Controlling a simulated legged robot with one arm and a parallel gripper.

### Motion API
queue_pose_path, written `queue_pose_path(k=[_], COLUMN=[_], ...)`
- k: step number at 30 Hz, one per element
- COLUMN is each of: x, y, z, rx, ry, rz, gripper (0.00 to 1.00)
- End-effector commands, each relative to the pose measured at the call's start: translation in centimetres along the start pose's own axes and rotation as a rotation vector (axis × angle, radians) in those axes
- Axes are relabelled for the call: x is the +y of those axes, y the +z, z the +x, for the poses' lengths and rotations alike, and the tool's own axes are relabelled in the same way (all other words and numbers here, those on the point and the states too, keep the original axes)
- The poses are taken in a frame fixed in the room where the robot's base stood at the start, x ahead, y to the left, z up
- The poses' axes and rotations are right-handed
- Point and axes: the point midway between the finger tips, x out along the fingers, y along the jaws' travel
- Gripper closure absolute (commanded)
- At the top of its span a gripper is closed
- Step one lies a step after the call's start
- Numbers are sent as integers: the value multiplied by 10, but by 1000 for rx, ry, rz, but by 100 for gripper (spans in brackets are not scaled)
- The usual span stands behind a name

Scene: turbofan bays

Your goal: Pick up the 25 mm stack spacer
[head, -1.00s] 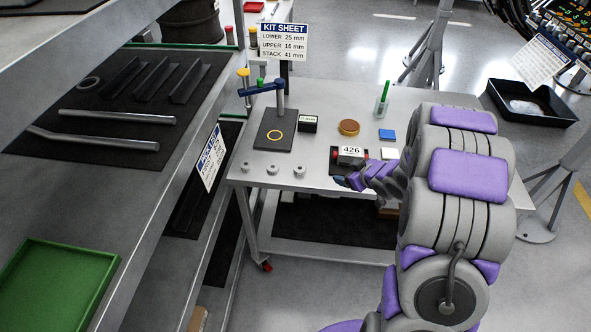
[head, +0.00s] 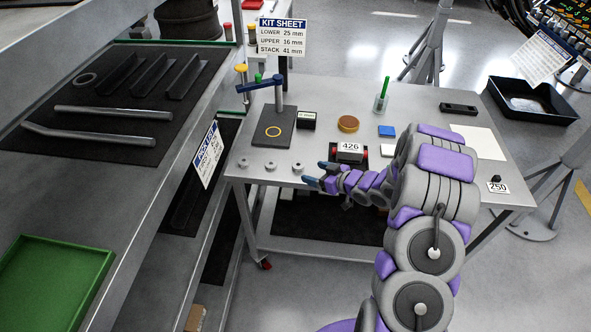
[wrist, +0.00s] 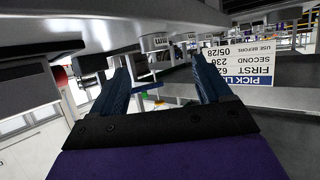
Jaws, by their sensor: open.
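In the wrist view, which looks upside down, my two blue fingers (wrist: 160,78) are spread wide. Round grey spacers (wrist: 156,42) show beyond the fingertips.
Behind the spacers stands a black pad (head: 274,130) with a blue-armed post and a yellow ring. A block marked 426 (head: 350,148) sits close behind my gripper. A kit sheet (head: 284,37) reads lower 25 mm, upper 16 mm. Shelving with a green tray (head: 50,285) fills the left.

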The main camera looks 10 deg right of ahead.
Motion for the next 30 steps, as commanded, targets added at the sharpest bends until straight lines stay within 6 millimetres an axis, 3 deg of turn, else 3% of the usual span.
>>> queue_pose_path(k=[3, 12, 20, 30], x=[0, -8, 1, 1], y=[0, -2, 0, -2], z=[19, 45, 78, 85], rx=[2, -8, -2, -4], ry=[0, 3, 1, 4], rz=[-4, -12, -7, -4], gripper=[22, 22, 22, 22])
